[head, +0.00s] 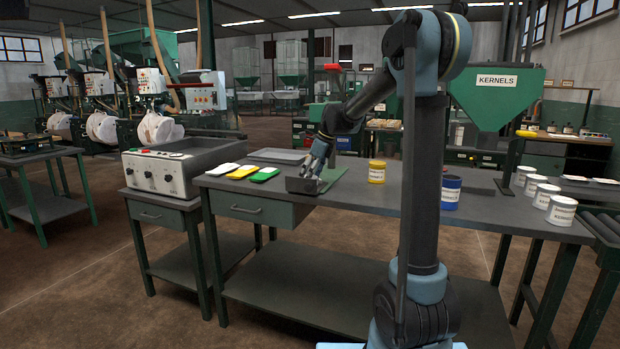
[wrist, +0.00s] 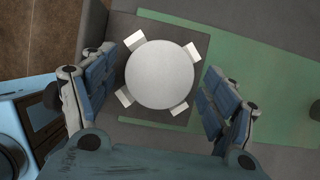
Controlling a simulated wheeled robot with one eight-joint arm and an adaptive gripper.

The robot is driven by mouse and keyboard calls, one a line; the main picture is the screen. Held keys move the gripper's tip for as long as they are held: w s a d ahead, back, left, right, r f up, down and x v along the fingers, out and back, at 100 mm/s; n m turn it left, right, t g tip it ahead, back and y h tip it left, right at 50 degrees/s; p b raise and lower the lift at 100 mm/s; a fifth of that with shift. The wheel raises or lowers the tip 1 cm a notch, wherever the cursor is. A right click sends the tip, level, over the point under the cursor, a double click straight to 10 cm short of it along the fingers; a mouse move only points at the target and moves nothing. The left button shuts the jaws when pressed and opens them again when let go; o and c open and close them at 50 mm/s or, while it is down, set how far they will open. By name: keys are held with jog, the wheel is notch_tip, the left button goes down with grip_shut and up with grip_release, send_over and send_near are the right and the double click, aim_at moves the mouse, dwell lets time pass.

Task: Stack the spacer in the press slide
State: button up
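A round light-grey disc (wrist: 160,75), which looks like the spacer, shows in the wrist view between my fingers. Four small white blocks stand around its edge. Under it is a dark square plate (wrist: 198,45), perhaps the press slide. My gripper (wrist: 163,82) is open, with one blue-padded finger on each side of the disc and narrow gaps beside it. Whether the pads are level with the disc or above it I cannot tell. In the head view my gripper (head: 314,172) points down at a dark block (head: 301,186) near the bench's front edge; the disc cannot be made out there.
A green mat (wrist: 270,88) lies right of the plate. On the bench (head: 400,205) stand a yellow can (head: 377,172) and a blue can (head: 450,192), with several white cans (head: 548,196) farther right. Coloured pads (head: 243,172) and a control box (head: 165,171) are left.

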jog(key=shift+r, duration=0.1)
jog(key=shift+r, duration=0.25)
jog(key=v, duration=0.5)
jog(key=shift+s+d, duration=0.15)
jog(key=shift+d, duration=0.15)
jog(key=s+d, duration=0.4)
jog(key=d, duration=0.7)
jog(key=s+d+f+n+h, duration=0.1)
jog(key=s+d+f+n, duration=0.3)
jog(key=s, duration=0.6)
jog(key=s+d+f+n+h, duration=0.1)
jog(key=s+f+n, duration=0.2)
jog(key=s+n, duration=0.55)
jog(key=s+d+f+n+h, duration=0.1)
jog(key=s+d+f+n, duration=0.1)
jog(key=s+f+n, duration=0.3)
jog(key=s+d+f+n+h, duration=0.1)
jog(key=s+d+f+n, duration=0.2)
jog(key=s+f, duration=0.6)
jog(key=s+n, duration=0.1)
jog(key=s, duration=0.2)
jog(key=shift+s+n+t, duration=0.2)
jog(key=shift+n+t, duration=0.15)
jog(key=shift+t, duration=0.05)
